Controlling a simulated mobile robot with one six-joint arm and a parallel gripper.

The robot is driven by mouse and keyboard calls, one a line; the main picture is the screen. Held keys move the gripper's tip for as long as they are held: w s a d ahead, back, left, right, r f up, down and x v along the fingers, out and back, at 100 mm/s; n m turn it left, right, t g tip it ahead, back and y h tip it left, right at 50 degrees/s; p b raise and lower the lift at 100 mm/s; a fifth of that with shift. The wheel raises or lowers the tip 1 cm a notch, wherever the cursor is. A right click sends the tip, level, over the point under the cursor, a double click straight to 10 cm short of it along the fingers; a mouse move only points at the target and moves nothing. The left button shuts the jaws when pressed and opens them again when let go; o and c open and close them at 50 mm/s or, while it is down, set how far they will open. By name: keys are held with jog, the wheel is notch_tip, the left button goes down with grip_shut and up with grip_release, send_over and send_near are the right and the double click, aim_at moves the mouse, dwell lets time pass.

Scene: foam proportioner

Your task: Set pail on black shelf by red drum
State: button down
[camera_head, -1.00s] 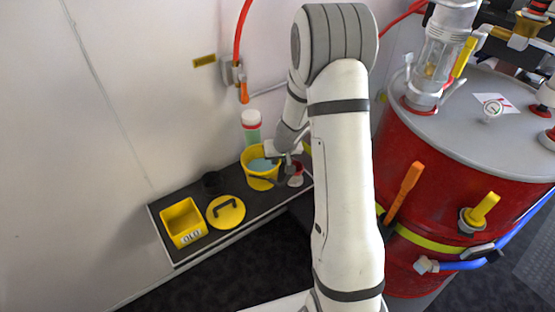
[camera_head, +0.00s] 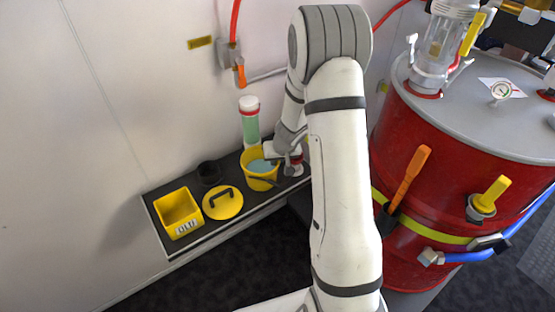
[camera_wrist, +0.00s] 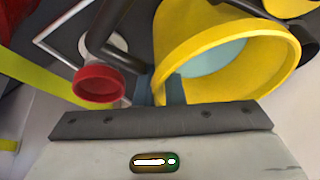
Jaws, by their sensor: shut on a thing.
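The yellow pail (camera_head: 259,182) with pale blue liquid stands upright at the black shelf (camera_head: 230,222), left of the red drum (camera_head: 400,135). My gripper (camera_head: 276,157) is shut on the pail's right rim. In the wrist view the pail (camera_wrist: 225,50) fills the right side, with my fingertips (camera_wrist: 168,90) at its wall.
A yellow box (camera_head: 178,210), a yellow lid (camera_head: 222,203) and a black cup (camera_head: 209,172) sit left of the pail. A green bottle with a white cap (camera_head: 250,120) stands behind it. A red-rimmed cup (camera_wrist: 97,83) is close beside my fingers.

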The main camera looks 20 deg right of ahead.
jog(key=shift+f+b, duration=0.5)
jog(key=shift+b, duration=0.15)
jog(key=c, duration=1.5)
grip_release()
jog(key=shift+o, duration=0.2)
jog(key=p+v, duration=0.2)
jog(key=v, duration=0.6)
jog(key=shift+p, duration=0.4)
jog(key=s+a+r+p, duration=0.1)
jog(key=s+a+r, duration=0.15)
jog(key=r, duration=0.35)
jog(key=s+a+r+n+p, duration=0.1)
jog(key=s+a+r+p, duration=0.1)
jog(key=s+r, duration=0.25)
jog(key=s+a+r+p, duration=0.1)
jog(key=s+a+r, duration=0.15)
jog(key=r, duration=0.45)
jog(key=s+r+g+p, duration=0.1)
jog(key=s+r, duration=0.3)
jog(key=s, duration=0.4)
jog(key=s+d+r+h+p, duration=0.1)
jog(key=s+r+p, duration=0.1)
jog(key=s+r, duration=0.3)
jog(key=s, duration=0.2)
jog(key=shift+s+g, duration=0.4)
